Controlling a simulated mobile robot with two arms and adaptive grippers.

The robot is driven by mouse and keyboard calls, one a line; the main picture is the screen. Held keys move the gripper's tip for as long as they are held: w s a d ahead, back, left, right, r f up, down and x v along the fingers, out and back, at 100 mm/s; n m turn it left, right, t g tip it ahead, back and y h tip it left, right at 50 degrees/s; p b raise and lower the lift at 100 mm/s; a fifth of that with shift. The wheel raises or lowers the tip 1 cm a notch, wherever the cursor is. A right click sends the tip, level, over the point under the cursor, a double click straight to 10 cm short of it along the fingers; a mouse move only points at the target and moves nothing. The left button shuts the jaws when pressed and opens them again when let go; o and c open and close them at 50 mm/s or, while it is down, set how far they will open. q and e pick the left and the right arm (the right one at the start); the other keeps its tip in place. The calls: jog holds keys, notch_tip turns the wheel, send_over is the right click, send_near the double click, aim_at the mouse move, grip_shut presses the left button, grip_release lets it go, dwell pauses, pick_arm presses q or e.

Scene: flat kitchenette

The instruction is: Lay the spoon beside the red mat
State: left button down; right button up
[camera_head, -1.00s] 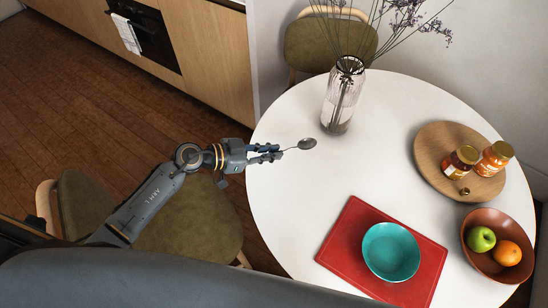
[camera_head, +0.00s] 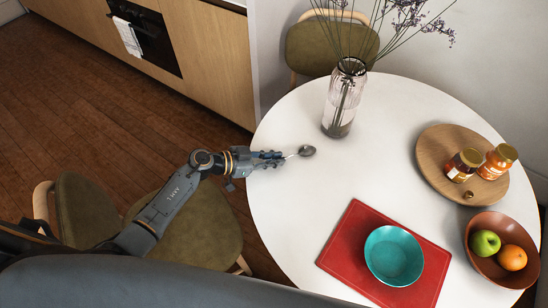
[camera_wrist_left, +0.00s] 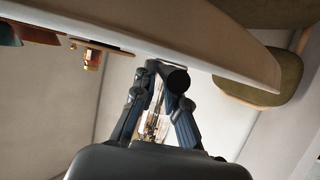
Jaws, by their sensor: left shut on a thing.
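My left gripper (camera_head: 278,158) is shut on the handle of the metal spoon (camera_head: 307,151). It holds the spoon over the left part of the white table, with the bowl pointing right; the height above the table is hard to tell. In the left wrist view the gripper fingers (camera_wrist_left: 160,100) close together, and a dark round shape beside them is probably the spoon's bowl. The red mat (camera_head: 338,262) lies flat near the table's front edge, to the lower right of the spoon. A teal bowl (camera_head: 393,256) stands on the mat. My right gripper is not in view.
A glass vase (camera_head: 340,112) with tall stems stands behind the spoon. A round wooden board (camera_head: 433,152) with two jars is at the right, and a brown bowl (camera_head: 478,222) with fruit is below it. The table (camera_head: 300,205) is bare left of the mat.

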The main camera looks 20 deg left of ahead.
pick_arm(q)
jog(key=c, duration=1.4)
grip_release()
jog(key=shift+f, duration=0.1)
